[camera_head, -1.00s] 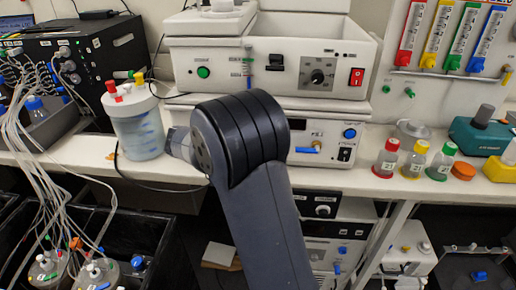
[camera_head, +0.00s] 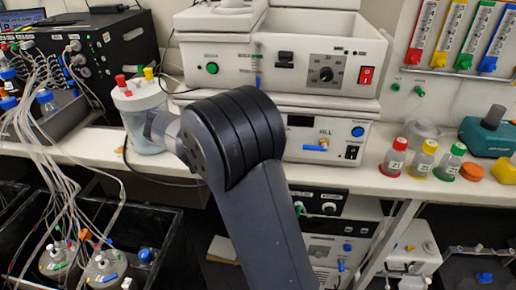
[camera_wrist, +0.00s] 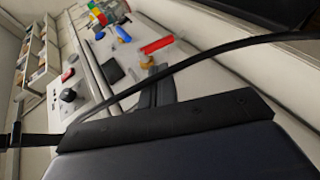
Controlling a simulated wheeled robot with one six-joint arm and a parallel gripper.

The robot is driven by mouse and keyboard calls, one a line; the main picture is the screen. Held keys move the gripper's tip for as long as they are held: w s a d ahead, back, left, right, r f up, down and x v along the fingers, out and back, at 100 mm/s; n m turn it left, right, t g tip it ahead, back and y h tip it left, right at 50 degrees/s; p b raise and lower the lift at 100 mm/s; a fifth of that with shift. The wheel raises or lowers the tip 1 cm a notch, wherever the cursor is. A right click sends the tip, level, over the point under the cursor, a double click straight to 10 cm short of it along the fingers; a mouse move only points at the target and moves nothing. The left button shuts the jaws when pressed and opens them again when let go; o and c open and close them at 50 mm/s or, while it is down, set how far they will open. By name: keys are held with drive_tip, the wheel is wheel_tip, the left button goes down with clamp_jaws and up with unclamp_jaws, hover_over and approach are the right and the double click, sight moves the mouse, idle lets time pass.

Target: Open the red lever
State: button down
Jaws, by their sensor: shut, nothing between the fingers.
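In the head view, a red strip (camera_head: 425,25) with a red lever-like piece (camera_head: 413,56) at its lower end is on the panel at the upper right, left of yellow, green and blue ones. In the wrist view a bright red bar (camera_wrist: 157,45) lies beyond the fingers; I cannot tell whether it is the same part. My gripper (camera_wrist: 157,85) shows there as two dark fingers close together, shut and empty, apart from the red bar. In the head view my gripper is hidden behind my arm.
A white bench (camera_head: 385,183) holds stacked white instruments (camera_head: 270,65), a red-capped bottle (camera_head: 394,158), yellow- and green-capped bottles, and a tubed vessel (camera_head: 143,115). A red switch (camera_head: 366,76) is on the instrument. Loose tubes hang at left. A dark cable (camera_wrist: 215,53) crosses the wrist view.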

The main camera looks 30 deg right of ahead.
drive_tip(key=v, duration=0.4)
drive_tip(key=shift+a, duration=0.2)
drive_tip(key=s+d+f+y, duration=0.1)
drive_tip(key=d, duration=0.1)
drive_tip(key=d+f+y, duration=0.1)
drive_tip(key=d, duration=0.2)
drive_tip(key=s+d+f+y+p, duration=0.1)
drive_tip(key=d, duration=0.2)
drive_tip(key=shift+s+d+f+y, duration=0.2)
drive_tip(key=shift+s+y, duration=0.1)
drive_tip(key=shift+y, duration=0.1)
drive_tip(key=shift+s+d+m+t+y+p, duration=0.25)
drive_tip(key=shift+m+t+y, duration=0.2)
drive_tip(key=shift+y, duration=0.35)
wheel_tip(320, 180, up, 11)
drive_tip(key=s+m+t+y+p, duration=0.1)
drive_tip(key=t+y+p, duration=0.1)
drive_tip(key=t+y, duration=0.2)
drive_tip(key=shift+s+m+t+y, duration=0.2)
drive_tip(key=shift+m+t+y, duration=0.15)
drive_tip(key=shift+y, duration=0.05)
